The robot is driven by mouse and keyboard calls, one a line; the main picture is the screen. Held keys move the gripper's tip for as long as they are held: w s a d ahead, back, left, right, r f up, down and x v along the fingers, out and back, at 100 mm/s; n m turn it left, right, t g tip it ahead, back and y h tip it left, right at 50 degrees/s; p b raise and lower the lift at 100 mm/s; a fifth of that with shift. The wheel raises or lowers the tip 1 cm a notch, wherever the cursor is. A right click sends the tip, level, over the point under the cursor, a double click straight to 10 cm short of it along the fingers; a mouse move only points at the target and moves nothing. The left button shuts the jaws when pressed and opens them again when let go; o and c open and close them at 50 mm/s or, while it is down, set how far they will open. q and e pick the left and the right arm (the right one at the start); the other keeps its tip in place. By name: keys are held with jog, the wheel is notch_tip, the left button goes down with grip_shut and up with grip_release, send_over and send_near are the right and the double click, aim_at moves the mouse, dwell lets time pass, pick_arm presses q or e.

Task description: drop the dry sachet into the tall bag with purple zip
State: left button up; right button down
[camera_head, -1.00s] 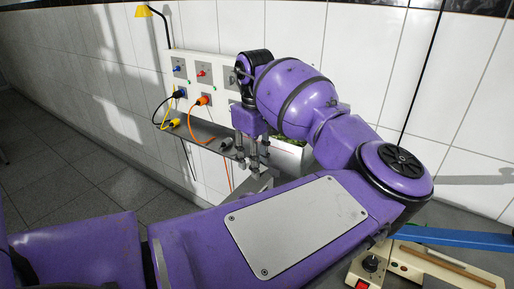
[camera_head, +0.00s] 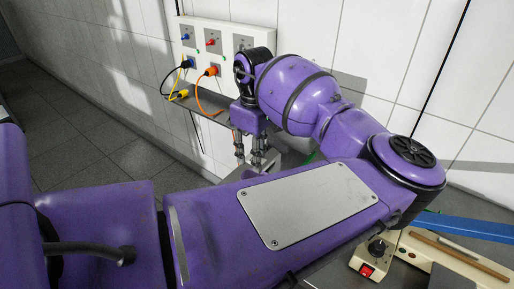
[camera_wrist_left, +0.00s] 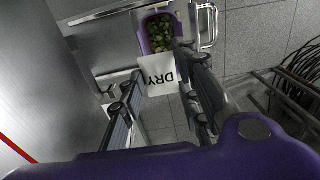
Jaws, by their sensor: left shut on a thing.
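The white dry sachet (camera_wrist_left: 160,75), printed with "DRY", is between the fingers of my left gripper (camera_wrist_left: 158,68) in the left wrist view. The gripper is shut on it. Just beyond the sachet is an open bag with a purple rim (camera_wrist_left: 144,35) and green-brown pieces inside. The sachet's far edge overlaps the near part of the bag's mouth in the picture; I cannot tell whether they touch. In the head view my left gripper (camera_head: 250,160) points down beside the wall, and my arm hides the sachet and most of the bag. My right gripper is not in view.
A wall panel (camera_head: 222,43) with plugs and cables is behind my left gripper, with a narrow shelf (camera_head: 210,112) below it. A cream device (camera_head: 455,262) with a red switch and a blue bar (camera_head: 470,228) is at the lower right.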

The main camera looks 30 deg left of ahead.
pick_arm(q)
jog(key=o, duration=0.9)
jog(key=shift+r, duration=0.1)
notch_tip(320, 180, up, 12)
dwell(0.4)
